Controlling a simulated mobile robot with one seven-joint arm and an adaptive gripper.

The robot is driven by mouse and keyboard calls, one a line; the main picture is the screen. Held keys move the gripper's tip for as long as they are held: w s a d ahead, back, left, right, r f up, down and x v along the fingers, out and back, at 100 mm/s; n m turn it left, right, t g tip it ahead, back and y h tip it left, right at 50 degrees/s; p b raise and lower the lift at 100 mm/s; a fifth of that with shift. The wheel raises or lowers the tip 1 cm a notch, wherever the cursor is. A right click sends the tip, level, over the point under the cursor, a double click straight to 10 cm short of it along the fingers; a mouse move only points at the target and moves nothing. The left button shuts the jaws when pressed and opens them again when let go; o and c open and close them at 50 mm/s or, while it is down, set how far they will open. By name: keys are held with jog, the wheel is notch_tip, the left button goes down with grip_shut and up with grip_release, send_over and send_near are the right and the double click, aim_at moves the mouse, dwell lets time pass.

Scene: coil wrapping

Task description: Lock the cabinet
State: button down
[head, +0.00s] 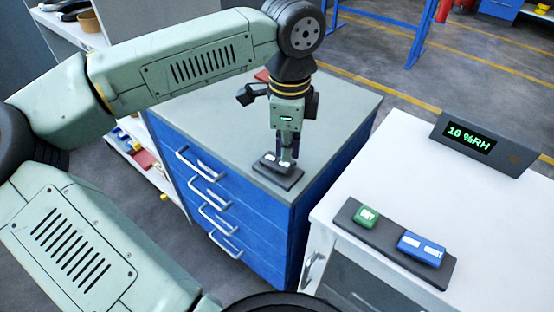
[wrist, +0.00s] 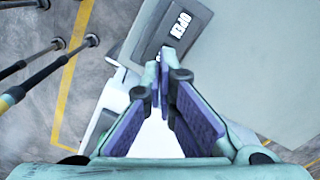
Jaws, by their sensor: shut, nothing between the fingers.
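The blue cabinet (head: 250,215) has a grey top (head: 215,115) and several drawers with silver handles, all looking closed. A small dark control box (head: 290,182) sits on the top at its near corner, with light labelled patches. In the wrist view my fingertips (wrist: 163,72) meet near the box's edge. I cannot tell whether they touch it.
A white table (head: 345,275) stands at right. A shelf (head: 125,150) stands left of the cabinet.

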aim_at(286, 164)
jog(key=shift+f+b, duration=1.35)
dwell(0.5)
jog(key=shift+r, duration=0.2)
jog(key=shift+r+p, duration=1.7)
jog(key=shift+r, duration=1.7)
